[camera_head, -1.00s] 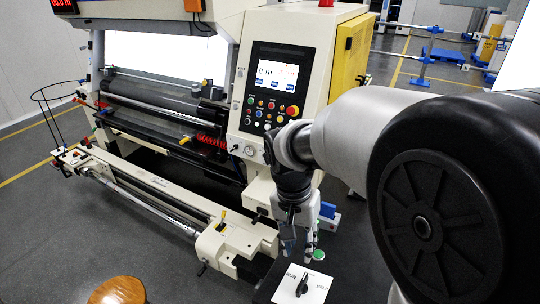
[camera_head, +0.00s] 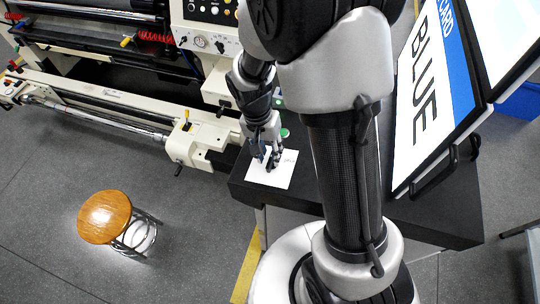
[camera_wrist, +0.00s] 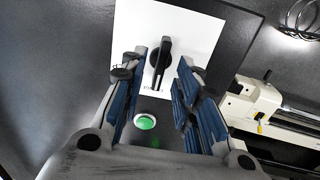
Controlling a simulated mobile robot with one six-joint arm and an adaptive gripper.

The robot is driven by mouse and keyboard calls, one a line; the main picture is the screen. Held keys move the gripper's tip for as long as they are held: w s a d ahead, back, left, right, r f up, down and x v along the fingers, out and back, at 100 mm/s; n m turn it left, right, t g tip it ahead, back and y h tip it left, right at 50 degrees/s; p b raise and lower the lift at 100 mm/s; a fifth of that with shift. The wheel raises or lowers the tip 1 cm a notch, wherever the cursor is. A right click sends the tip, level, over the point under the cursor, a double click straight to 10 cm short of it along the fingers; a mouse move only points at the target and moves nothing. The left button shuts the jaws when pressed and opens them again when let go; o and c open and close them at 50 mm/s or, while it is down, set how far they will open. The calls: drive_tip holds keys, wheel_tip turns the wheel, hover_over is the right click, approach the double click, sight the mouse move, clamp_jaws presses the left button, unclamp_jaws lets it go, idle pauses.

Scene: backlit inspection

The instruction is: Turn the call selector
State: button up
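The call selector (camera_wrist: 161,54) is a black pointer knob on a white square plate (camera_wrist: 203,28) with small print. In the wrist view it stands between my gripper's two blue-padded fingers, with gaps showing on both sides. My gripper (camera_wrist: 162,64) is open and points down at the plate. In the head view my gripper (camera_head: 266,159) is right over the white plate (camera_head: 262,179), and its fingers hide much of the knob. Whether a finger touches the knob cannot be told.
A green button (camera_wrist: 145,122) sits beside the plate on the dark table (camera_head: 240,190). A wooden-topped stool (camera_head: 104,217) stands on the floor at the left. The cream machine (camera_head: 90,95) is behind. A large "BLUE" sign (camera_head: 430,90) stands at the right.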

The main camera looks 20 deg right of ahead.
drive_tip(key=shift+s+d+f, duration=0.1)
drive_tip(key=shift+d+f, duration=0.05)
drive_tip(key=shift+f, duration=1)
drive_tip(key=shift+c, duration=0.5)
clamp_jaws()
